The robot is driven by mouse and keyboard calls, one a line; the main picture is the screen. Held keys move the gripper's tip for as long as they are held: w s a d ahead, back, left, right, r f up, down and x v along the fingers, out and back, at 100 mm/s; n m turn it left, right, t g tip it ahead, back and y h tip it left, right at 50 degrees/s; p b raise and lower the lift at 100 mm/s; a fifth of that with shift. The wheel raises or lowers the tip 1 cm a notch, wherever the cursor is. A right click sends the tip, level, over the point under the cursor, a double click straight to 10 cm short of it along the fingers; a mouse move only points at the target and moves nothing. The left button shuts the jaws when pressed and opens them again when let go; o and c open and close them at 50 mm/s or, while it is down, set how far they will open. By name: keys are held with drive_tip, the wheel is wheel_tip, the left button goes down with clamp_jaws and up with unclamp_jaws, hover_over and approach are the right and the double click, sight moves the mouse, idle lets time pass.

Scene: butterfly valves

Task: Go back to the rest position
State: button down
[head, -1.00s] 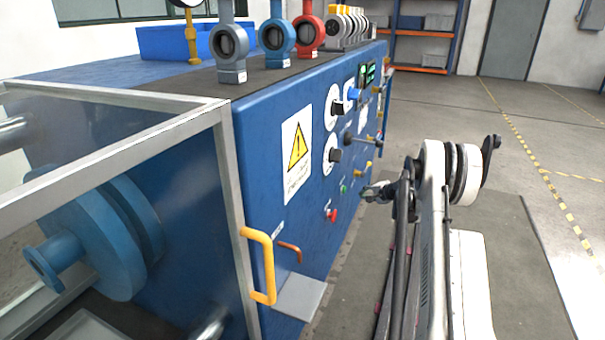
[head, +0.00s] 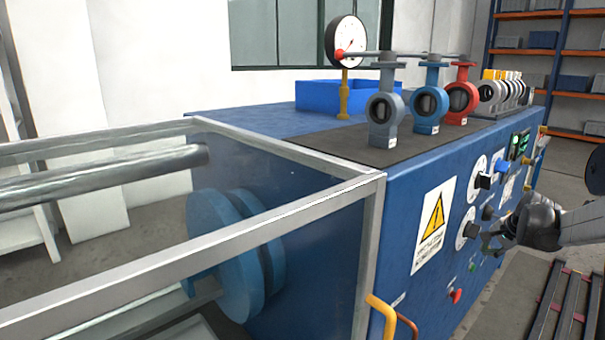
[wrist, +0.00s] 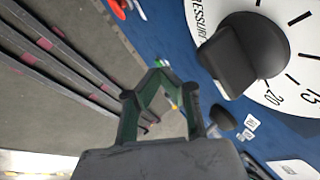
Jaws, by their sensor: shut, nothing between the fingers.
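My gripper (head: 487,242) is at the right of the head view, in front of the blue cabinet's (head: 400,290) control panel. In the wrist view my gripper (wrist: 160,72) has its dark green fingers drawn together, with nothing held. A black knob (wrist: 240,55) on a white pressure dial (wrist: 295,30) stands close to the right of the fingers. I cannot tell from these views whether the fingers touch the panel; they look apart from the dial.
A yellow handle (head: 381,318) and a red knob (head: 455,295) stick out from the cabinet front. Grey, blue and red butterfly valves, such as the blue one (head: 428,103), stand on top beside a pressure gauge (head: 345,42).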

drive_tip(key=s+a+r+n, duration=0.2)
drive_tip(key=s+a+r, duration=0.25)
drive_tip(key=a, duration=0.35)
drive_tip(key=s+a+r+n, duration=0.2)
drive_tip(key=s+a+r, duration=0.2)
drive_tip(key=s+a, duration=0.3)
drive_tip(key=s+a+r+n, duration=0.2)
drive_tip(key=s+a+r, duration=0.25)
drive_tip(key=a, duration=0.45)
drive_tip(key=s+a+f+n+b, duration=0.1)
drive_tip(key=s+a+f+n, duration=0.25)
drive_tip(key=s+a, duration=0.55)
drive_tip(key=s+a+f+n+b, duration=0.1)
drive_tip(key=s+a+f+n, duration=0.35)
drive_tip(key=s, duration=0.95)
wheel_tip(320, 180, up, 37)
drive_tip(key=a+p, duration=0.1)
drive_tip(key=p, duration=3.4)
drive_tip(key=shift+t, duration=0.3)
drive_tip(key=f+b, duration=0.4)
drive_tip(key=shift+w+a, duration=0.15)
drive_tip(key=shift+w, duration=0.25)
